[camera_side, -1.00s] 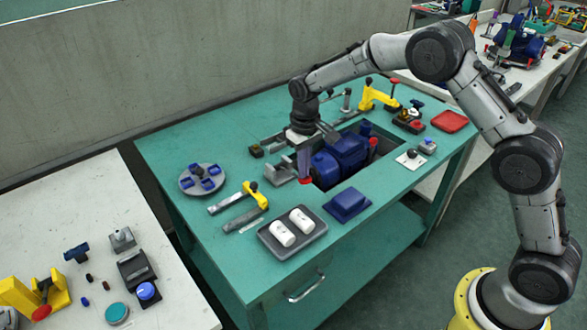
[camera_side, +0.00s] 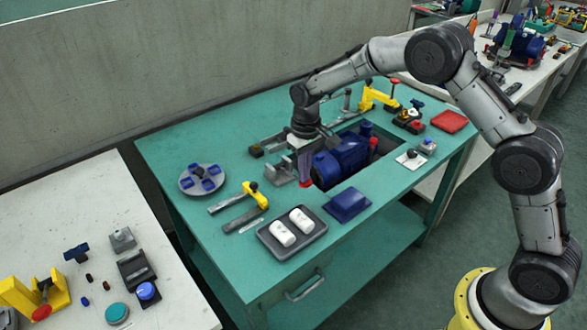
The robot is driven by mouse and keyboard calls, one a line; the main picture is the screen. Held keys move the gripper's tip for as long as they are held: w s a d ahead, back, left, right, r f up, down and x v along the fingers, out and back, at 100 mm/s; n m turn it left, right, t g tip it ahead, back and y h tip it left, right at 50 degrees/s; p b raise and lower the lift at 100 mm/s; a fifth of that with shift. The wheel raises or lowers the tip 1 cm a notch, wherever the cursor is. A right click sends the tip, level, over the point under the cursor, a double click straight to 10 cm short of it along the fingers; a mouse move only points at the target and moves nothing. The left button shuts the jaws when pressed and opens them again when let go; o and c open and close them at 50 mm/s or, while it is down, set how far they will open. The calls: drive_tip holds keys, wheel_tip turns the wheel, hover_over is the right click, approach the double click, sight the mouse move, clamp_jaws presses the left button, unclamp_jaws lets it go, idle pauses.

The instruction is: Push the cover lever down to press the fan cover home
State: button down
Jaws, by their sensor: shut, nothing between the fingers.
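The blue pump unit (camera_side: 345,155) sits in the rectangular opening of the green bench. A purple bar with a red end (camera_side: 305,182), which looks like the cover lever, stands at its left end. My gripper (camera_side: 306,149) points down at the upper part of this bar. It is shut and empty. I cannot tell whether it touches the bar. The fan cover cannot be made out clearly; the gripper and bar partly hide that end of the pump.
A grey metal fixture (camera_side: 280,174) stands left of the bar. A yellow-handled clamp (camera_side: 254,193), a tray with two white cylinders (camera_side: 268,240) and a blue block (camera_side: 347,204) lie in front. A yellow clamp (camera_side: 375,97) stands behind.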

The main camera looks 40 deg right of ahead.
drive_tip(key=shift+s+f, duration=0.2)
drive_tip(key=shift+f, duration=0.7)
drive_tip(key=shift+s+f, duration=0.15)
drive_tip(key=shift+f, duration=0.7)
idle(1.3)
drive_tip(key=shift+r, duration=0.1)
drive_tip(key=shift+r, duration=1.25)
drive_tip(key=shift+w+r, duration=0.1)
drive_tip(key=shift+r, duration=0.45)
drive_tip(key=shift+w+r, duration=0.25)
drive_tip(key=shift+r, duration=0.65)
drive_tip(key=shift+w+r, duration=0.25)
drive_tip(key=shift+r, duration=3.15)
